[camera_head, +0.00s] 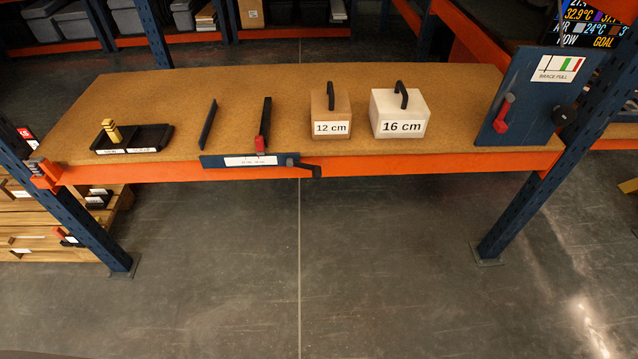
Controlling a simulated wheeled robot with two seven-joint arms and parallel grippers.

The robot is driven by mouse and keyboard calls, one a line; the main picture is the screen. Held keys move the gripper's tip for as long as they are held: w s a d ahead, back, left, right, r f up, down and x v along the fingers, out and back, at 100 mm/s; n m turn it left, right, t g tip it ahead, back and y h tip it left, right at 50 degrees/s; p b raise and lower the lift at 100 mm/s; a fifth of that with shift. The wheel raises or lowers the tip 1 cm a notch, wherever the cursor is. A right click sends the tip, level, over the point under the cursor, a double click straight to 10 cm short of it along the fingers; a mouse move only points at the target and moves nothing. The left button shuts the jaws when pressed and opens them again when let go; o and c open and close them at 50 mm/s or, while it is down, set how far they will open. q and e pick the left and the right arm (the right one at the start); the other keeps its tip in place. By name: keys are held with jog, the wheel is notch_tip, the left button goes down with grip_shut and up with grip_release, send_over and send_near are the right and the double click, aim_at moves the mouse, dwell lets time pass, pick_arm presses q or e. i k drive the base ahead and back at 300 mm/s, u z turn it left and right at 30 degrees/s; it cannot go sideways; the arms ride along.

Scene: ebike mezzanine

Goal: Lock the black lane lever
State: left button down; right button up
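The black lane lever (305,167) is on the right end of a blue plate (213,161) on the front edge of the workbench. Its arm points to the right and slightly down. The plate has a white label (251,161), too small to read. Two black rails (208,122) stand on the bench top behind the plate, with a gap between them. A small red block (260,145) is at the near end of the right rail (266,115). Neither of my grippers is in view.
On the wooden bench top (180,90) are a black tray (152,138) with a yellow piece (112,131), a "12 cm" box (330,106) and a "16 cm" box (400,108). A blue panel (530,90) with a red lever (503,114) stands at right. The floor in front is clear.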

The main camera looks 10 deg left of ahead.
aim_at(316, 170)
jog(key=k, duration=0.55)
jog(key=z, duration=0.7)
jog(key=i, duration=1.5)
jog(key=u, duration=0.7)
